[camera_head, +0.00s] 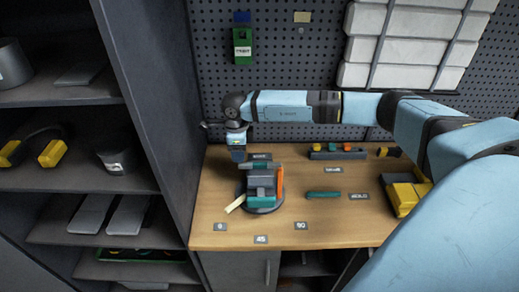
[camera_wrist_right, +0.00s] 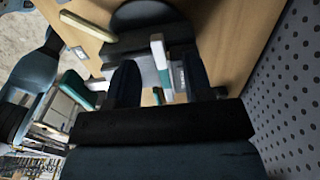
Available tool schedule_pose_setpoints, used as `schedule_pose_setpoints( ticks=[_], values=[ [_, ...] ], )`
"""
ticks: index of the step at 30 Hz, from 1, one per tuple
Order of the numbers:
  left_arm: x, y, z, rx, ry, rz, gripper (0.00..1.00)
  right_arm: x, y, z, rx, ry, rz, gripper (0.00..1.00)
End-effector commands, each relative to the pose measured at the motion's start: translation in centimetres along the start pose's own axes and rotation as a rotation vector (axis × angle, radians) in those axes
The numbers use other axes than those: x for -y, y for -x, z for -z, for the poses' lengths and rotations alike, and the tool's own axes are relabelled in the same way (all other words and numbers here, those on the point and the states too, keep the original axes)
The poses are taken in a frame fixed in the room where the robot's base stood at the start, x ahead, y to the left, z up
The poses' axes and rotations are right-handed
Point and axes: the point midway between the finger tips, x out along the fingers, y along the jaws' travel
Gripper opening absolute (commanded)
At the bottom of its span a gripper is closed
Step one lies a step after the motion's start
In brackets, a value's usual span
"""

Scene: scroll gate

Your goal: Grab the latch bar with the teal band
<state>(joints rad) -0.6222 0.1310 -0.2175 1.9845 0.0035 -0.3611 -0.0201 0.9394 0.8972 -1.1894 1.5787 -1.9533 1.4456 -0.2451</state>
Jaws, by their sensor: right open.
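A round-based fixture (camera_head: 262,208) stands on the wooden bench, with grey blocks, teal parts and an orange upright strip. A bar with a teal band (camera_wrist_right: 160,62) shows in the right wrist view, light-coloured at its end, on this fixture. My right gripper (camera_head: 238,152) is just above and behind the fixture, pointing down. In the right wrist view its two dark fingers (camera_wrist_right: 158,76) are apart, with the banded bar appearing between them in the picture. I cannot tell whether they touch it. My left gripper is not in view.
A cream pointer (camera_head: 235,203) sticks out at the fixture's front left. A loose teal bar (camera_head: 323,195) and a dark tray (camera_head: 337,152) lie to the right. A yellow object (camera_head: 405,195) is farther right. A tall cabinet side (camera_head: 160,110) bounds the left; a pegboard (camera_head: 290,60) stands behind.

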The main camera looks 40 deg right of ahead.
Motion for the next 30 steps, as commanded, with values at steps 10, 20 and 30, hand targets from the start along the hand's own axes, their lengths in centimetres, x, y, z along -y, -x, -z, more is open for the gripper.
schedule_pose_setpoints(
  ticks=[10, 20, 30],
  values=[
    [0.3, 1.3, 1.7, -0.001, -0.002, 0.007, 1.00, -0.3, -4.4, 0.4, -0.001, 0.000, -0.003, 0.47],
    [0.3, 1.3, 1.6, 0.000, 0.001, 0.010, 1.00, -0.3, -5.1, 0.5, 0.000, 0.000, -0.001, 0.42],
    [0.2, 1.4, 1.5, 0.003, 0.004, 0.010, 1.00, -0.3, -5.0, 0.5, 0.001, 0.000, -0.001, 0.00]
  ],
)
